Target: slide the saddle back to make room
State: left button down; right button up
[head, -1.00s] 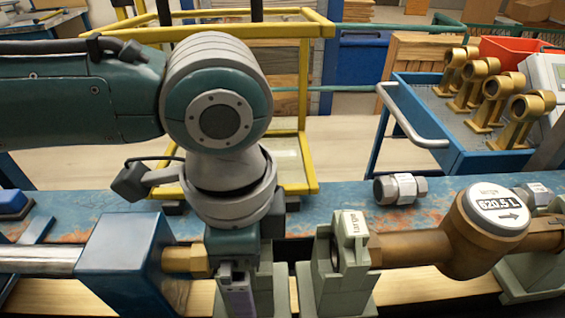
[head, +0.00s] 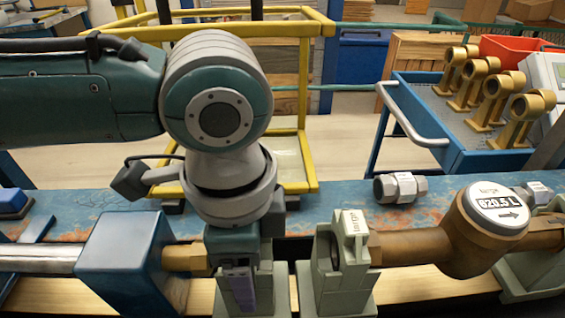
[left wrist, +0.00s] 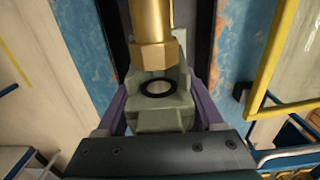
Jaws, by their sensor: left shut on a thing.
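The grey-green saddle (head: 267,284) stands on the bench, largely hidden by my left gripper (head: 240,285) in the head view. In the left wrist view the saddle (left wrist: 160,118) sits between the two purple fingers of my left gripper (left wrist: 160,108), which is shut on it. A dark ring with a pale centre shows on the saddle. The brass end fitting (head: 187,259) of the blue clamp block (head: 125,255) is just left of my gripper; it also shows above the saddle in the left wrist view (left wrist: 153,45). My right gripper is out of view.
A second grey-green saddle (head: 340,270) with a label stands to the right, at the end of the bronze meter (head: 480,232) reading 620.5 L. A loose metal fitting (head: 400,187) lies on the blue bench (head: 315,217). A yellow frame (head: 312,150) stands behind.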

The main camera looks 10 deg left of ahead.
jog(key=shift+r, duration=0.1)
pick_arm(q)
jog(key=shift+s+a+r+p, duration=0.1)
jog(key=shift+s+a+p, duration=0.05)
jog(key=shift+a+p, duration=0.25)
jog(key=shift+s+a, duration=0.1)
jog(key=shift+a, duration=0.2)
grip_release()
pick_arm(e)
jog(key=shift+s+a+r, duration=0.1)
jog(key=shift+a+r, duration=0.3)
pick_arm(q)
notch_tip(320, 180, up, 10)
jog(key=p, duration=0.1)
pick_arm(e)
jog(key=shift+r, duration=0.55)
pick_arm(q)
jog(key=shift+d, duration=0.15)
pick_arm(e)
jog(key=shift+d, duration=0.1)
